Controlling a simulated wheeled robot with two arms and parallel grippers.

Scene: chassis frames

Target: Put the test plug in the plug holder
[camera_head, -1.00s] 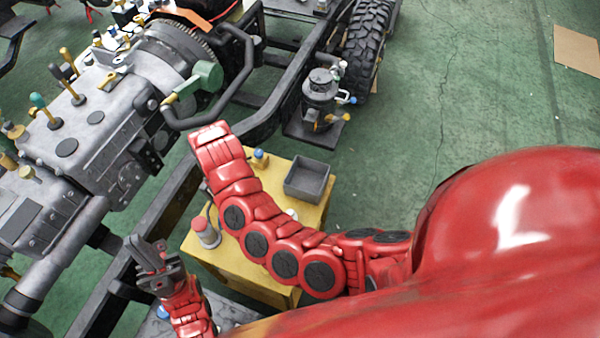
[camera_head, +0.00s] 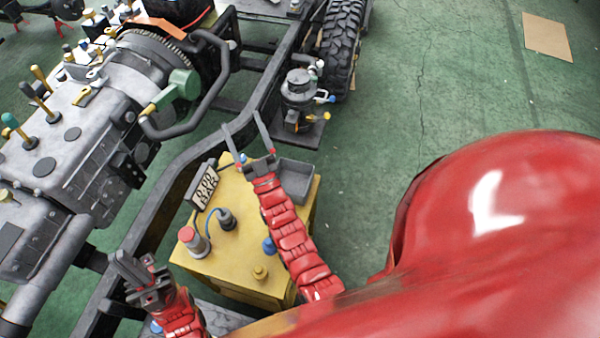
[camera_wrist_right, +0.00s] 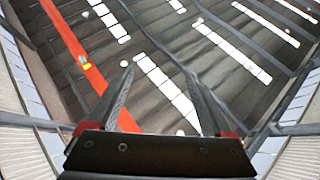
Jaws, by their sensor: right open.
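My right gripper (camera_head: 243,124) is open and empty. It is above the back of a yellow cabinet, with its fingers pointing away toward the truck frame. In the right wrist view its spread fingers (camera_wrist_right: 158,75) face the ceiling, with nothing between them. A black plug-like piece (camera_head: 227,219) with a blue cable stands on the cabinet top; I cannot tell for sure whether it is the test plug. A dark panel with pale markings (camera_head: 204,187) stands at the cabinet's left back edge. I cannot tell which thing is the plug holder. My left gripper (camera_head: 130,268) is low at the left; its opening is unclear.
The yellow cabinet (camera_head: 225,262) also carries a red-topped grey cylinder (camera_head: 194,243), a blue item (camera_head: 269,246), a yellow knob (camera_head: 260,272) and a grey tray (camera_head: 296,178). The truck frame (camera_head: 172,178) runs behind. The green floor (camera_head: 400,130) is free at right.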

